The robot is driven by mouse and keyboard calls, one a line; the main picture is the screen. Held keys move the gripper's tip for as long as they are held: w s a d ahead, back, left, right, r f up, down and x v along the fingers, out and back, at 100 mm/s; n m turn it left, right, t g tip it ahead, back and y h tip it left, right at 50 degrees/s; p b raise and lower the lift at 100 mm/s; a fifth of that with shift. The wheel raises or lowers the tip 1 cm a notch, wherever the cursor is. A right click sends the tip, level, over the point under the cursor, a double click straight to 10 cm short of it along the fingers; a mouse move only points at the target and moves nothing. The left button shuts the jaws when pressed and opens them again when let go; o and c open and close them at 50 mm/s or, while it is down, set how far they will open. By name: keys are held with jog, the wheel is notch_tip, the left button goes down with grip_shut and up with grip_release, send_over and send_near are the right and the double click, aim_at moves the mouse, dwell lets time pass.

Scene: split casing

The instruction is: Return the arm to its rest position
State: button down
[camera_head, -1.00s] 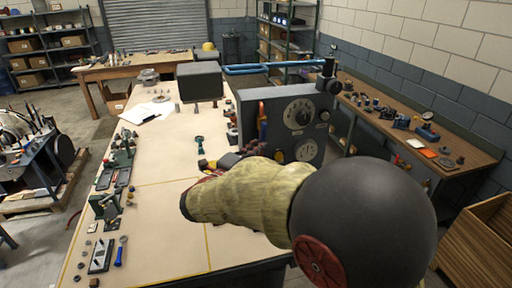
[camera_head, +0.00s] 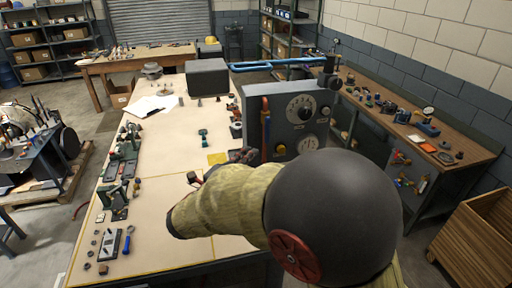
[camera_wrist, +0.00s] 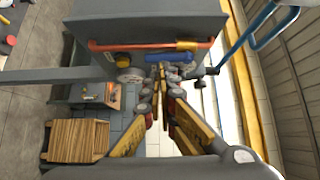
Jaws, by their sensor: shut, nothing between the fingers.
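My gripper (camera_wrist: 160,85) shows in the wrist view with its yellow-and-dark fingers drawn together and nothing held between them. It points toward a grey casing (camera_wrist: 150,28), which carries an orange bar, a blue handle and a yellow knob. Whether the fingertips touch the casing cannot be told. In the head view my bent arm covers the lower middle, and my gripper is mostly hidden behind it. The grey casing panel (camera_head: 292,108) with two dials stands upright just beyond my arm.
The long bench (camera_head: 165,200) has clear top left of my arm, with small tools (camera_head: 115,245) along its left edge. A dark grey box (camera_head: 207,77) stands farther back. A side bench (camera_head: 455,135) and a wooden crate (camera_head: 475,235) are on the right.

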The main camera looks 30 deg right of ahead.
jog(key=v, duration=0.5)
jog(key=shift+f+b, duration=0.1)
jog(key=shift+b, duration=0.2)
jog(key=shift+a, duration=0.15)
